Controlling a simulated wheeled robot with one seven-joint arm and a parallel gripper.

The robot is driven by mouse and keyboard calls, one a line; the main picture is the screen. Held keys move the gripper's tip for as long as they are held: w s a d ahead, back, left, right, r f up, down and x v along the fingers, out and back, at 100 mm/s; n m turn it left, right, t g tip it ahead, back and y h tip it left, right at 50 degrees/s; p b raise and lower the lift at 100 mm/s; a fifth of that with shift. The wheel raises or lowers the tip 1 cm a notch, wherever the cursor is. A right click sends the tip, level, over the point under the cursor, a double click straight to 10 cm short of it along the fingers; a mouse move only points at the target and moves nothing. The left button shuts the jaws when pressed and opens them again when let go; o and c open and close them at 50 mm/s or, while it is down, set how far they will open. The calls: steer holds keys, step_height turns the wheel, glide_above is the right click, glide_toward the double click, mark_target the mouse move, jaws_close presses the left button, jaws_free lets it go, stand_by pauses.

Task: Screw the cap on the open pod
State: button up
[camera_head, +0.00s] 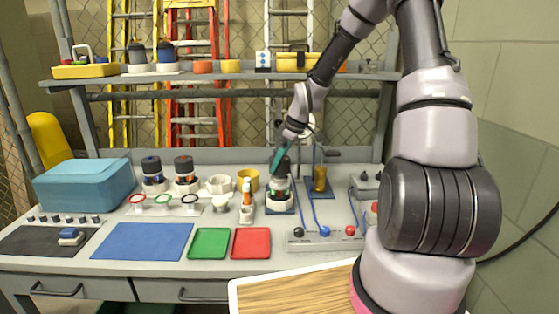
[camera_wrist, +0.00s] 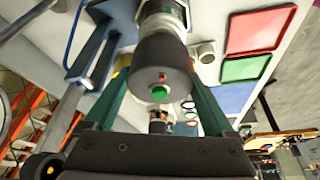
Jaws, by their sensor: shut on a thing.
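The pod (camera_head: 280,190) stands upright on a blue pad at the middle right of the bench, with a pale body and a dark band. The dark grey cap (camera_head: 282,166) is on its top end. In the wrist view the cap (camera_wrist: 158,62) has a green button in its end face and adjoins the pod body (camera_wrist: 163,14). My gripper (camera_head: 278,158) comes down from above, its teal fingers on either side of the cap in the wrist view (camera_wrist: 160,84), shut on it. The seam between cap and pod is too small to judge for tightness.
Two capped pods, one blue-marked (camera_head: 152,172) and one red-marked (camera_head: 185,172), stand to the left. A cabled box (camera_head: 322,240) lies in front. Blue, green and red mats are clear.

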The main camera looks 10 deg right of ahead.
mark_target(280, 171)
steer(key=shift+f, duration=2.1)
stand_by(1.3)
steer(key=o, duration=1.1)
steer(key=shift+c, duration=0.2)
steer(key=shift+r, duration=0.1)
steer(key=v, duration=1)
steer(key=shift+s+d+r, duration=0.1)
steer(key=shift+d+r, duration=0.05)
steer(key=shift+r, duration=0.15)
